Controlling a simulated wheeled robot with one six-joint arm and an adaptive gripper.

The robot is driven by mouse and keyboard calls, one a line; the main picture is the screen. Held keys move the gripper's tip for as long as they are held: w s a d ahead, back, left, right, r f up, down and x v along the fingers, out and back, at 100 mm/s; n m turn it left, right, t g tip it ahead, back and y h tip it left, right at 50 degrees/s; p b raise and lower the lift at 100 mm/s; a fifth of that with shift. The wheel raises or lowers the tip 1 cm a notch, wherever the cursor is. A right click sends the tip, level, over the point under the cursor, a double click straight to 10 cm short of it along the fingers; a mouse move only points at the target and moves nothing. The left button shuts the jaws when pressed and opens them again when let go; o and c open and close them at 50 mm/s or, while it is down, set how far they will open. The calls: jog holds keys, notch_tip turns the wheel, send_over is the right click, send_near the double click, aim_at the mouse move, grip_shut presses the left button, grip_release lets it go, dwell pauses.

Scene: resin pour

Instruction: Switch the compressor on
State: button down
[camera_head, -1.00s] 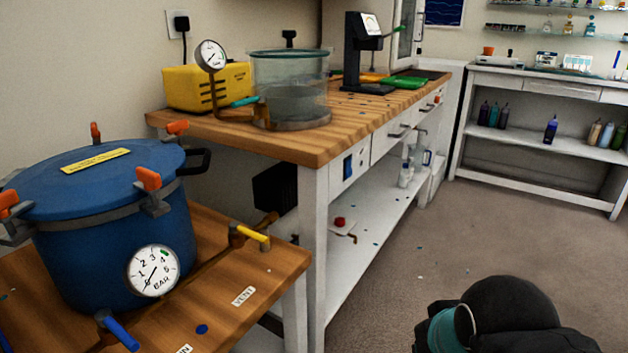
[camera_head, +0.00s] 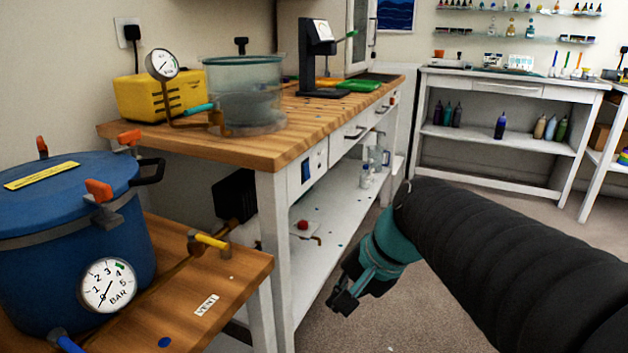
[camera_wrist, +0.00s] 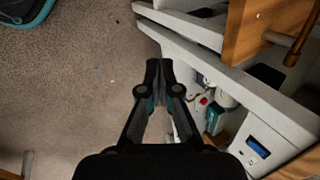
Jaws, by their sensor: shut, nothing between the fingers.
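My gripper (camera_head: 343,302) is shut and empty, low in front of the bench, right of its lower shelf. Its closed fingertips show in the wrist view (camera_wrist: 159,68). A red button (camera_head: 302,225) sits on a pale unit on the lower shelf; it also shows in the wrist view (camera_wrist: 203,100). A black ribbed unit (camera_head: 234,195) stands behind, partly hidden by the bench leg. I cannot tell which of these parts belongs to the compressor. A blue rocker switch (camera_head: 306,170) is on the bench's front panel and shows in the wrist view (camera_wrist: 258,147). The gripper touches none of these.
A blue pressure pot (camera_head: 70,225) with a gauge (camera_head: 108,285) and yellow-handled valve (camera_head: 212,241) stands at left. The bench top (camera_head: 240,142) carries a yellow pump (camera_head: 160,95) and a clear chamber (camera_head: 245,95). The bench leg (camera_head: 275,250) is a near obstacle. Floor is open at right.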

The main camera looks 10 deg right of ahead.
aim_at(309, 178)
jog(key=w+d+r+m+t+y, duration=0.3)
jog(key=w+d+m, duration=0.4)
jog(key=w, duration=0.5)
jog(key=w+d+r+m+t+y, duration=0.3)
jog(key=w+d+m+y, duration=0.3)
jog(key=w+m, duration=0.3)
jog(key=w+d+r, duration=0.1)
jog(key=w, duration=0.2)
jog(key=shift+d+r+m+b, duration=0.2)
jog(key=shift+d+m+b, duration=0.1)
jog(key=shift+m, duration=0.1)
jog(key=shift+w+a, duration=0.15)
jog(key=x, duration=1.4)
jog(key=shift+r, duration=0.1)
